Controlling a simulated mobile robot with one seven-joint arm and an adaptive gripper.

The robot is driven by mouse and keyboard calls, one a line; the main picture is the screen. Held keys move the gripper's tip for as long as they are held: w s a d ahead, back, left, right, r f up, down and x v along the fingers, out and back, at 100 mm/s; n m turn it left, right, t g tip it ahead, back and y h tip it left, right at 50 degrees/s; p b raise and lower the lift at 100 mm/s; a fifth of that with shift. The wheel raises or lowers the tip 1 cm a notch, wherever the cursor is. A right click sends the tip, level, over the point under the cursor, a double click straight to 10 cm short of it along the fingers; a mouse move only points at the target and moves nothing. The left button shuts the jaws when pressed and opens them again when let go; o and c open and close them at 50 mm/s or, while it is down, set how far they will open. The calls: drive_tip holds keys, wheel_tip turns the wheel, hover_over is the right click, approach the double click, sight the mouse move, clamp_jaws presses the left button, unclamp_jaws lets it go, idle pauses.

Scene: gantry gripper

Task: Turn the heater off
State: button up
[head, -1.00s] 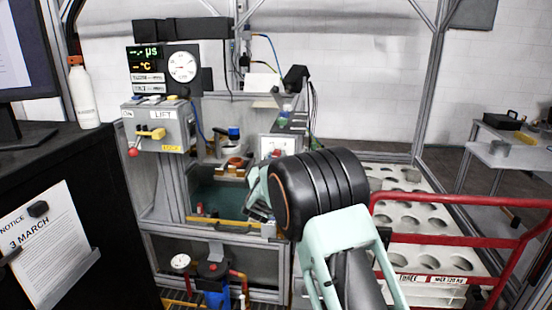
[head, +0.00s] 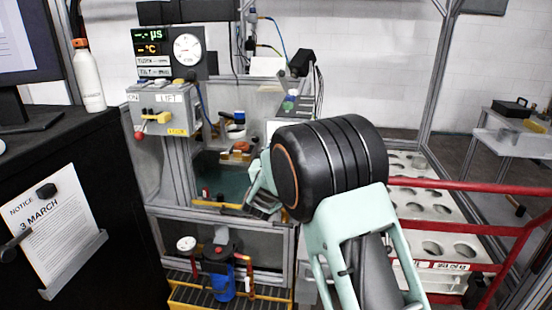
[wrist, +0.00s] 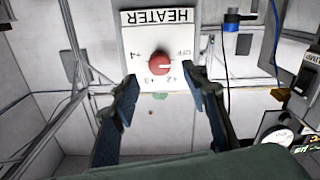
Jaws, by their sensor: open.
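The heater panel (wrist: 137,25) is a white plate that appears upside down in the wrist view, marked HEATER. Its round red knob (wrist: 159,64) is ringed by OFF, +2, +3 and +4. A small pale mark shows on the knob's right side, but I cannot tell exactly which setting it points to. My gripper (wrist: 163,82) is open, with one finger on each side below the knob in the picture; nothing is between them. In the head view my gripper (head: 260,197) hangs over the tank area, largely hidden by my arm. I cannot make out the heater knob there.
A grey control box (head: 160,113) with a LIFT label stands left of the gripper. A red rail (head: 470,188) and a white rack with round holes (head: 400,181) lie to the right. A black cabinet (head: 110,170) holds a white bottle (head: 90,78).

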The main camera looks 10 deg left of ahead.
drive_tip(key=s, duration=0.7)
drive_tip(key=shift+a, duration=0.1)
